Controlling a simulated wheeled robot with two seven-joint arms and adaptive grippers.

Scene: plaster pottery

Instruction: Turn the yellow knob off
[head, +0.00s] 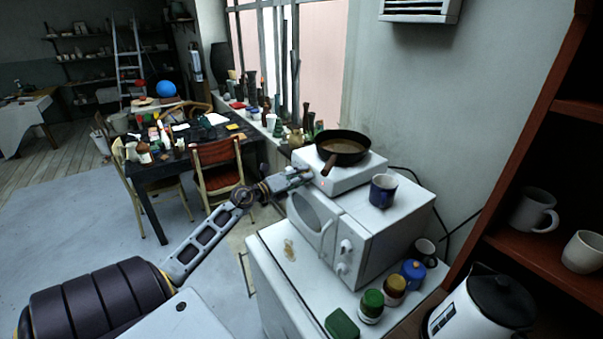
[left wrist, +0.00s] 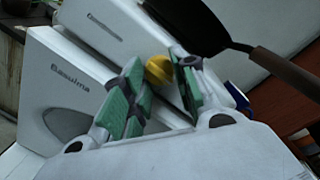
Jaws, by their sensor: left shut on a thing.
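The yellow knob (left wrist: 157,70) is on the front of the white hot plate (head: 340,178), which stands on top of the white microwave (head: 387,235). My left gripper (head: 303,176) is at the hot plate's front face. In the left wrist view its green-padded fingers (left wrist: 159,76) are on both sides of the knob, shut on it. In the head view the gripper hides the knob. A dark frying pan (head: 344,146) sits on the hot plate, its brown handle (left wrist: 285,72) sticking out near my gripper. My right gripper is not in view.
A blue mug (head: 383,191) stands on the microwave. Several paint jars (head: 371,304) and a dark mug (head: 425,250) stand beside it on the cabinet. A white kettle (head: 480,305) is at the lower right. A wooden chair (head: 220,170) and cluttered table stand behind my arm.

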